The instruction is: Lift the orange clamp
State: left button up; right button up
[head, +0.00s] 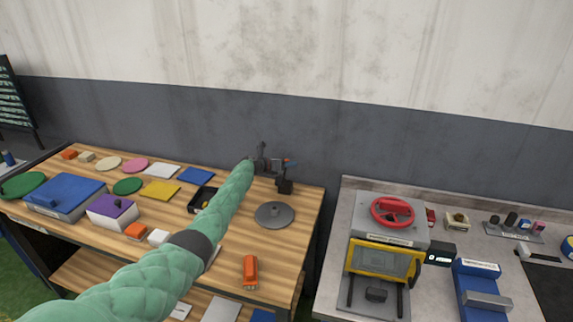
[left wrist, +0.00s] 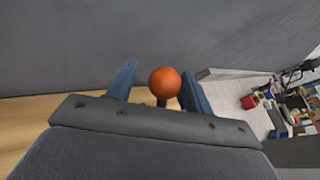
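My left arm reaches over the wooden table, and its gripper (head: 276,170) is near the table's back right edge. In the left wrist view the left gripper's two blue-grey fingers (left wrist: 158,85) stand apart. A round orange knob (left wrist: 165,82) on a short dark stem shows between them, with a gap on its left; whether the right finger touches it I cannot tell. Whether this knob belongs to the orange clamp I cannot tell. A separate orange object (head: 249,270) lies near the table's front right edge, clear of the gripper. My right gripper is not in view.
A grey round disc (head: 274,214) lies in front of the left gripper. The wooden table (head: 285,250) holds blue, purple and yellow items on its left. A grey bench (head: 335,230) with a red handwheel (head: 392,211) stands to the right. A wall is close behind.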

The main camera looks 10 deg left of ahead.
pick_arm(q)
jog(key=shift+r, duration=0.1)
jog(key=shift+s+a+r, duration=0.15)
jog(key=shift+s+a, duration=0.15)
jog(key=shift+s, duration=0.05)
jog(key=b+v, duration=0.1)
jog(key=v, duration=0.5)
jog(key=shift+s+a, duration=0.25)
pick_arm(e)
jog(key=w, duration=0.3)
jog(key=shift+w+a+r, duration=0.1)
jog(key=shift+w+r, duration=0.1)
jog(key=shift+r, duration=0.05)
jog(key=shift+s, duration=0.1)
